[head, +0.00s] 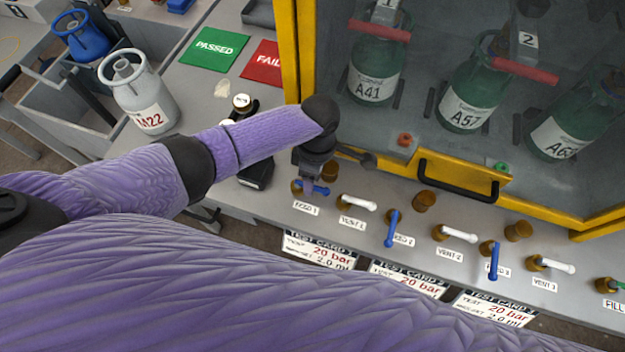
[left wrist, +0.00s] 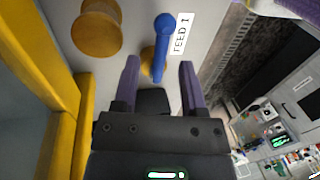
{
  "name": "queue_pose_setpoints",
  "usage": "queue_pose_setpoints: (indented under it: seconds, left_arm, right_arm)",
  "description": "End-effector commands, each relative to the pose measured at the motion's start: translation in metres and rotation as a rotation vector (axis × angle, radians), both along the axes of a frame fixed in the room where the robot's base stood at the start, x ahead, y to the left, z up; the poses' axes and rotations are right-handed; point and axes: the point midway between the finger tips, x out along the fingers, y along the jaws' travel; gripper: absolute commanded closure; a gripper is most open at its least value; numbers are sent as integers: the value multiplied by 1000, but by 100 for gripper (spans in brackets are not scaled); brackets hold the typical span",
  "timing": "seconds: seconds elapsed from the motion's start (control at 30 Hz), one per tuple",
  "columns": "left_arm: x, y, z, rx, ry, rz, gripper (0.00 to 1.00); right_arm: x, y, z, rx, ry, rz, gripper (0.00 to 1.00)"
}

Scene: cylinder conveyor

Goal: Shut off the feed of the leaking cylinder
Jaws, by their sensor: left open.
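Three green cylinders, A41 (head: 374,80), A57 (head: 466,105) and a third (head: 565,135) whose label reads A6-something, stand behind the yellow-framed window. No leak can be made out. The blue feed 1 handle (head: 320,190) lies roughly crosswise; the blue feed 2 handle (head: 391,230) and third blue feed handle (head: 494,262) point toward the front edge. My left gripper (head: 312,176) is open at feed 1, partly covering it. In the left wrist view, the feed 1 handle (left wrist: 160,45) lies between and just beyond the open fingertips (left wrist: 159,62). My right gripper is not in view.
White vent handles (head: 358,202) alternate with the feeds. A black door handle (head: 458,183) and yellow frame (head: 292,50) stand close behind.

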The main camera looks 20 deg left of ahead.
Motion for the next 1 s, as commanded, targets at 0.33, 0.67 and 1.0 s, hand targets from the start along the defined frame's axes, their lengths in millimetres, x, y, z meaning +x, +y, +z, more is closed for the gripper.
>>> queue_pose_setpoints:
  seconds: [0.33,0.67,1.0]
  left_arm:
    - [-2,0,-11,-1,-1,-2,46]
    - [-2,0,-11,-1,-2,-2,100]
    - [-3,0,-9,-1,-1,-21,100]
  right_arm:
    - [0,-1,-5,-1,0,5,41]
    - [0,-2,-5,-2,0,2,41]
    - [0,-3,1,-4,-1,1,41]
